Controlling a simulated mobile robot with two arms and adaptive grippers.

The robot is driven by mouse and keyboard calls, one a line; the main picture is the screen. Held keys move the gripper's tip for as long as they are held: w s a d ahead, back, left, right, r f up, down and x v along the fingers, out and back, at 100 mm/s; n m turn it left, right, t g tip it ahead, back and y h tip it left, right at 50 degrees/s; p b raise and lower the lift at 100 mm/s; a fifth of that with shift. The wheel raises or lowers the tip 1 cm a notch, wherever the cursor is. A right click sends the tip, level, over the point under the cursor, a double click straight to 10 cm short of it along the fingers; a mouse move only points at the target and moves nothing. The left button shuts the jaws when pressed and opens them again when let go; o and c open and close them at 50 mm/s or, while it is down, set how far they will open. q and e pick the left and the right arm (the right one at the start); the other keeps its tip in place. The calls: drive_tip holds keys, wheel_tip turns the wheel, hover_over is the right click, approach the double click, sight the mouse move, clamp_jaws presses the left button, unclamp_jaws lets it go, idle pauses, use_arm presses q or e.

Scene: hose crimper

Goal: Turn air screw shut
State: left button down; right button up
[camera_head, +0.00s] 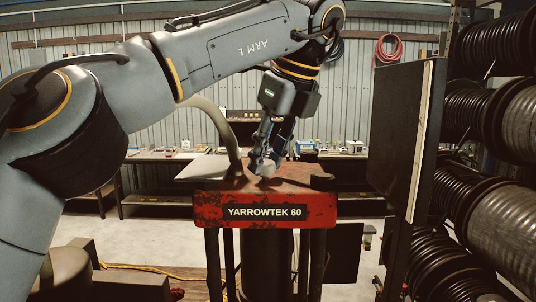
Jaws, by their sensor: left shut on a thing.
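My left gripper (264,152) points down over the red top of the crimper marked YARROWTEK 60 (209,212). Its fingers are shut on a small grey piece, which looks like the air screw (264,169), on the crimper's top. The fingers hide part of the piece, and how far it is turned cannot be told. A curved grey-green hose (216,123) rises behind the top, left of my gripper. My right gripper is not in view.
A dark upright panel (398,135) stands close on the right, before racks of coiled black hose (500,110). A workbench (160,155) with small items runs along the back wall. A red coiled hose (388,48) hangs there.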

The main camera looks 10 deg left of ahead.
sight(266, 161)
use_arm(q)
drive_tip(key=shift+r, duration=0.1)
drive_tip(key=c, duration=1)
unclamp_jaws()
drive_tip(key=shift+d+r, duration=0.1)
drive_tip(key=shift+r, duration=0.35)
drive_tip(key=shift+v, duration=1.15)
drive_tip(key=s+d, duration=0.2)
drive_tip(key=d, duration=0.1)
drive_tip(key=s+d, duration=0.2)
drive_tip(key=d, duration=0.1)
drive_tip(key=s+d, duration=0.2)
drive_tip(key=d, duration=0.2)
drive_tip(key=shift+s+f, duration=0.2)
drive_tip(key=shift+s, duration=0.05)
